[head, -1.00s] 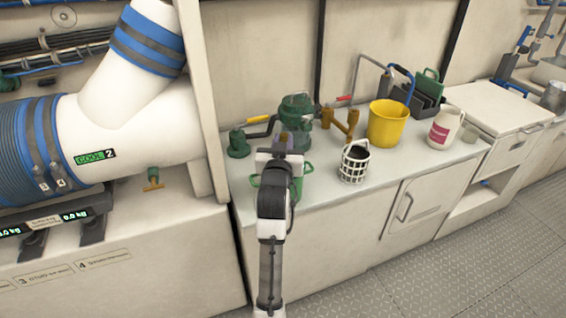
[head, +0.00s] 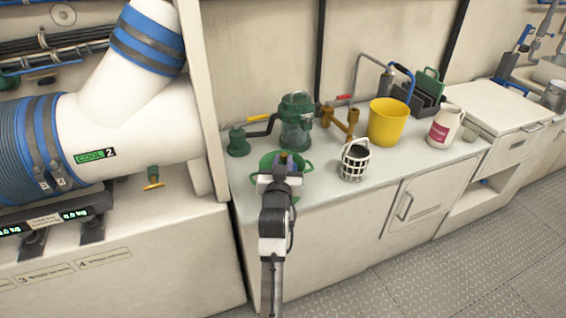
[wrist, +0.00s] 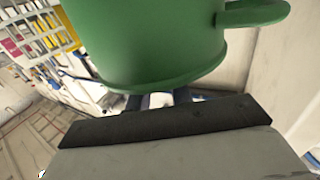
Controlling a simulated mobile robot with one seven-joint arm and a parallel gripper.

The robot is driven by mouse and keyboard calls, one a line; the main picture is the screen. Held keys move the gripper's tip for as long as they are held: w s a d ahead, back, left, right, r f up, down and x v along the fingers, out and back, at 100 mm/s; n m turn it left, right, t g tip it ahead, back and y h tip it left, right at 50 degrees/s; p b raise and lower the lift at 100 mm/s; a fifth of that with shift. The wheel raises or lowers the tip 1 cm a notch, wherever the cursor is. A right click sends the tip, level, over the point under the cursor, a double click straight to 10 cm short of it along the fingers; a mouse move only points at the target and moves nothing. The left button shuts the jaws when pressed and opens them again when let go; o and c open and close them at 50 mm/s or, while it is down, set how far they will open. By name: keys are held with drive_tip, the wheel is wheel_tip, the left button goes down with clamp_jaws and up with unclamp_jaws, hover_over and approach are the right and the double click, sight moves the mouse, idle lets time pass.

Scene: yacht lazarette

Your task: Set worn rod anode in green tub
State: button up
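The green tub (head: 301,164) stands on the counter near its left front edge, partly hidden by my gripper. Its green wall, rim and one handle fill the top of the wrist view (wrist: 150,40). My gripper (head: 284,160) is at the tub, with its tips over the opening in the head view. In the wrist view the tub's wall hides most of the fingers. A small purplish patch shows at the tips; I cannot tell whether it is a finger or a held thing. I cannot make out the worn rod anode.
A green strainer with a clear bowl (head: 296,125) stands behind the tub. A white basket (head: 354,163) is to its right, then a yellow bucket (head: 388,122) and a white jug (head: 444,128). Clear counter lies between tub and basket.

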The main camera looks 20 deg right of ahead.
drive_tip(key=o, duration=0.4)
drive_tip(key=shift+r, duration=0.3)
drive_tip(key=b+v, duration=0.2)
drive_tip(key=v, duration=1)
drive_tip(key=shift+f, duration=0.1)
drive_tip(key=shift+a, duration=0.1)
